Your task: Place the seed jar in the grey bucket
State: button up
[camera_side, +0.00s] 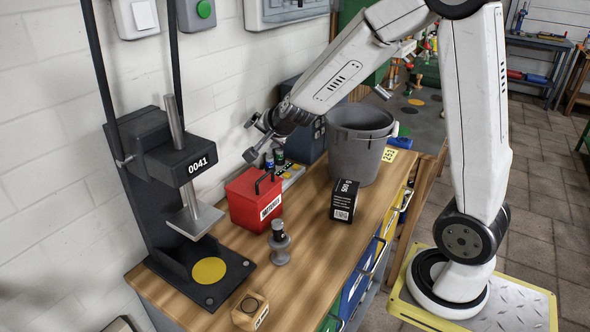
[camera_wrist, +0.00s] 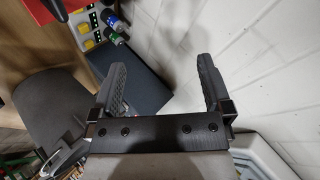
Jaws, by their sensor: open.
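The grey bucket (camera_side: 350,155) stands upright at the far end of the wooden bench. A grey rounded object in the wrist view (camera_wrist: 48,105) looks like the bucket. No object is clearly marked as the seed jar. Small capped jars (camera_side: 274,160) stand in a holder behind the red box; they also show in the wrist view (camera_wrist: 114,26), and I cannot tell whether one is the seed jar. My gripper (camera_side: 254,140) is open and empty, above the back of the bench near the wall, left of the bucket. Its fingers show in the wrist view (camera_wrist: 165,80).
A red box (camera_side: 252,203), a black carton (camera_side: 344,201), a grey spool-shaped piece (camera_side: 279,246) and a wooden block (camera_side: 250,312) stand on the bench. A press (camera_side: 160,180) stands at left. The bench's right front is clear.

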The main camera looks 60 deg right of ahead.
jog(key=s+a+f+n, duration=0.1)
jog(key=a, duration=0.1)
jog(key=s+a+f+n+g+y, duration=0.1)
jog(key=n, duration=0.1)
jog(key=s+a+f+n+y, duration=0.1)
jog(key=s+a, duration=0.1)
jog(key=shift+a+n, duration=0.35)
jog(key=shift+n, duration=0.05)
jog(key=s+a+f+n+g+y, duration=0.1)
jog(key=s+a+f+n+g, duration=0.2)
jog(key=s+n, duration=0.2)
jog(key=s+a+f+n+g, duration=0.3)
jog(key=s+n, duration=0.2)
jog(key=s, duration=0.5)
jog(key=shift+y, duration=0.4)
